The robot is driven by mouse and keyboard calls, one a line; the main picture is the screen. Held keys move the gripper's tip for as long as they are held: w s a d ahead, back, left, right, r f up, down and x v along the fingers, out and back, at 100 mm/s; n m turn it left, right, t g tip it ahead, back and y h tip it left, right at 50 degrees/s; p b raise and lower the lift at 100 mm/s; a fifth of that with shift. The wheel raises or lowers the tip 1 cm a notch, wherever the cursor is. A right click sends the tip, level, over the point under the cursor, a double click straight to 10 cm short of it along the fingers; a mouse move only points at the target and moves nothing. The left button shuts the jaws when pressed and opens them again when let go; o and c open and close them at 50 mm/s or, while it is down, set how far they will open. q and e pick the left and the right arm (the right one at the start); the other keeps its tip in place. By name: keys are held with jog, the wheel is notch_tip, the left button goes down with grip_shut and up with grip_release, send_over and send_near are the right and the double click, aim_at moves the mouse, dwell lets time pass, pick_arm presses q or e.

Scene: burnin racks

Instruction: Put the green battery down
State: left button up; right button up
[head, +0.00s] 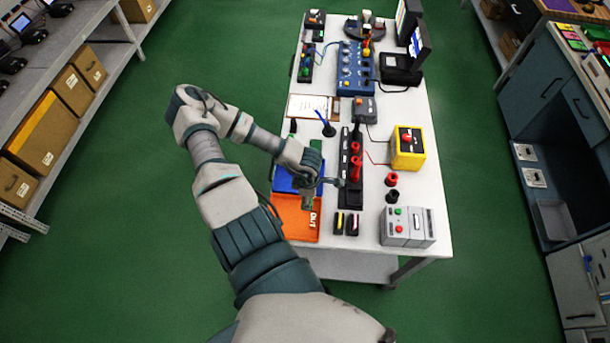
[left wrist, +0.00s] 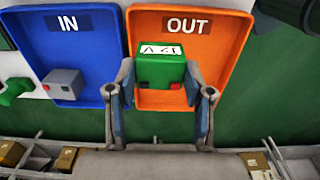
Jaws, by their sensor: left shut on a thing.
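The green battery (left wrist: 160,72), with a white "12 V" label and small red and black spots on its near face, is between the fingers of my left gripper (left wrist: 160,92). The gripper is shut on it. In the left wrist view the battery overlaps the orange OUT tray (left wrist: 222,62); I cannot tell whether it touches the tray floor. In the head view my left gripper (head: 312,184) is over the trays at the bench's left edge, and the arm partly hides them. The orange tray (head: 285,219) is nearest. My right gripper is not in view.
The blue IN tray (left wrist: 92,30) is beside the orange one and holds a grey block (left wrist: 62,84). A black strip with red parts (head: 351,180), a yellow box (head: 407,148) and a grey control box (head: 406,227) stand to the right. Green floor surrounds the bench.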

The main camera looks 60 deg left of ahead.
pick_arm(q)
jog(key=w+a, duration=0.1)
jog(key=a, duration=0.2)
jog(key=w+a+p, duration=0.1)
jog(key=w+a, duration=0.1)
jog(key=w+a+f, duration=0.1)
jog(key=w+a, duration=0.1)
jog(key=a, duration=0.1)
jog(key=shift+w+a, duration=0.15)
jog(key=shift+a, duration=0.2)
jog(key=shift+w+a+f+p, duration=0.1)
jog(key=shift+a+f+p, duration=0.1)
jog(key=shift+p, duration=0.15)
jog(key=shift+d+f, duration=0.25)
jog(key=shift+f, duration=0.85)
jog(key=shift+f+p, duration=0.3)
jog(key=shift+f, duration=0.15)
jog(key=o, duration=1.3)
notch_tip(320, 180, up, 12)
jog(key=b, duration=0.1)
jog(key=shift+a, duration=0.1)
